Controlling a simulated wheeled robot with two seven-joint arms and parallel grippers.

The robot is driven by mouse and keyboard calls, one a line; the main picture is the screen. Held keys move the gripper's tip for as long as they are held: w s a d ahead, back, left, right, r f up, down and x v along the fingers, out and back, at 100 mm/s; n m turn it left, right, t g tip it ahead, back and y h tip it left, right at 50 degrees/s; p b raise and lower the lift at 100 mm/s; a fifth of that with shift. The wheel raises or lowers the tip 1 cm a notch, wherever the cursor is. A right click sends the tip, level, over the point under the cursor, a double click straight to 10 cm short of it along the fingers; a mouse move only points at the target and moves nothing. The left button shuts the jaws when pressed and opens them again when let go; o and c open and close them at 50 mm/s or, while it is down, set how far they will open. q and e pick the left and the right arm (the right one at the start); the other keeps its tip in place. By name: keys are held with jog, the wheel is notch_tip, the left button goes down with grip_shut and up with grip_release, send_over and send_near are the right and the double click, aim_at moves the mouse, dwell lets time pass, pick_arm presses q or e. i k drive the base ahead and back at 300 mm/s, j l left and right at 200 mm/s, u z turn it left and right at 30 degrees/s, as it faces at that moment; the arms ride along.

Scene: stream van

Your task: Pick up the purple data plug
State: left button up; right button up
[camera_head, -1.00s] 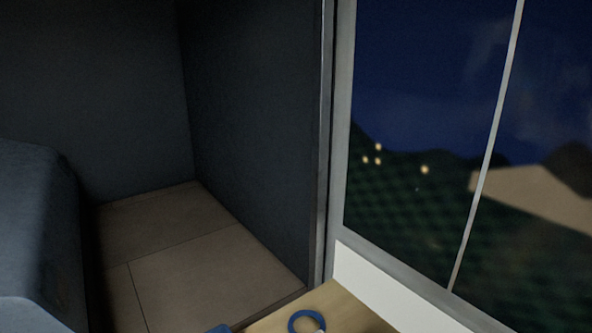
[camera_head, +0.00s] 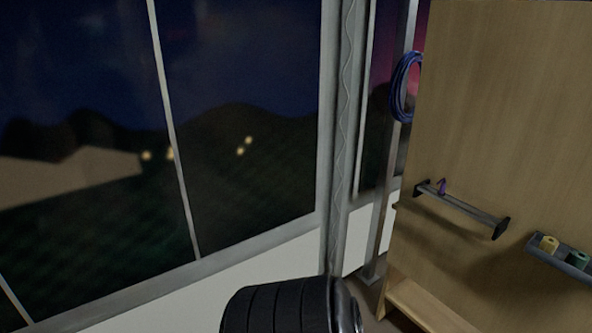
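A small purple piece (camera_head: 442,187), which looks like the purple data plug, is at the left part of a narrow dark rail (camera_head: 462,208) on a wooden panel at the right. It is small and dim, so its exact shape and how it is held there are hard to tell. Neither of my grippers shows in the head view.
A grey tray (camera_head: 561,256) on the wooden panel (camera_head: 505,110) holds a yellow piece (camera_head: 548,244) and a green piece (camera_head: 578,258). A coiled blue cable (camera_head: 405,88) hangs by a post. A dark ribbed rounded object (camera_head: 285,308) stands low in front. Windows fill the left.

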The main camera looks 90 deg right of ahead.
aim_at(442, 191)
jog(key=z, duration=3.6)
